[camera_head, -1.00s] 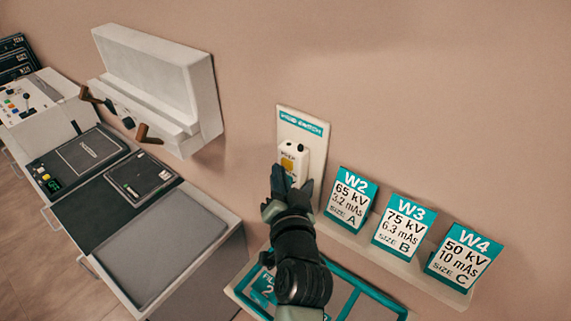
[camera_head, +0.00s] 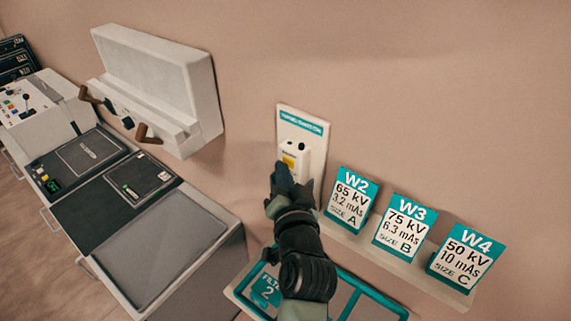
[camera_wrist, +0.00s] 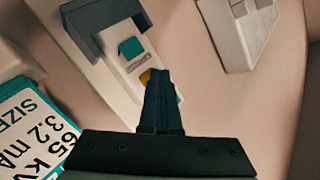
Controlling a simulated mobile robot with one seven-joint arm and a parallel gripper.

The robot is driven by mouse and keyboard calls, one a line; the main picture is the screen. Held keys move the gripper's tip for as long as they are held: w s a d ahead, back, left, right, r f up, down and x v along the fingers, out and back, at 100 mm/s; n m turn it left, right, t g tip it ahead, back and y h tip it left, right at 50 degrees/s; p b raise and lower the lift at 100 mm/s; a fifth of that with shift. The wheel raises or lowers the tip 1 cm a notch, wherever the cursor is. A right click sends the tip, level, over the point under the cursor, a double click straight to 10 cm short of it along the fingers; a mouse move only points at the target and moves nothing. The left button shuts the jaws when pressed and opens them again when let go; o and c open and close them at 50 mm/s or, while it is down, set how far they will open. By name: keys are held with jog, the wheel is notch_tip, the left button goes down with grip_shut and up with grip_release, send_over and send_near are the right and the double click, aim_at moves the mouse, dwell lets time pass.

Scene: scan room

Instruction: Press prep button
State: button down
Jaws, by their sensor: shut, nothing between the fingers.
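A white hand switch (camera_head: 303,150) hangs on a pale wall plate (camera_head: 287,128) with a teal label strip. A yellow button (camera_head: 289,161) is on its front face, partly covered by my fingers. In the wrist view the switch (camera_wrist: 121,75) shows a teal square (camera_wrist: 131,47) and the yellow button (camera_wrist: 146,76), mostly behind my fingertips. My gripper (camera_head: 284,174) is shut and empty, with its tips at the lower front of the switch in the head view. It also shows in the wrist view (camera_wrist: 158,76), tips overlapping the yellow button. I cannot tell whether they touch it.
Cards W2 (camera_head: 352,198), W3 (camera_head: 405,225) and W4 (camera_head: 466,254) stand on a ledge close to the right of my arm. A teal-edged tray (camera_head: 352,304) lies below. A white wall unit with brown handles (camera_head: 160,85) and a counter (camera_head: 155,245) are left.

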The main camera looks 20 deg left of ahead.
jog(key=shift+s+a+p, duration=0.3)
jog(key=shift+s+p, duration=0.15)
jog(key=shift+s, duration=0.45)
jog(key=shift+s+a+p, duration=0.3)
jog(key=shift+s+p, duration=0.1)
jog(key=shift+s, duration=0.35)
jog(key=shift+s+a+p, duration=0.25)
jog(key=shift+s+p, duration=0.15)
jog(key=shift+s, duration=0.4)
jog(key=shift+s+a+p, duration=0.3)
jog(key=shift+s+p, duration=0.1)
jog(key=shift+s, duration=0.35)
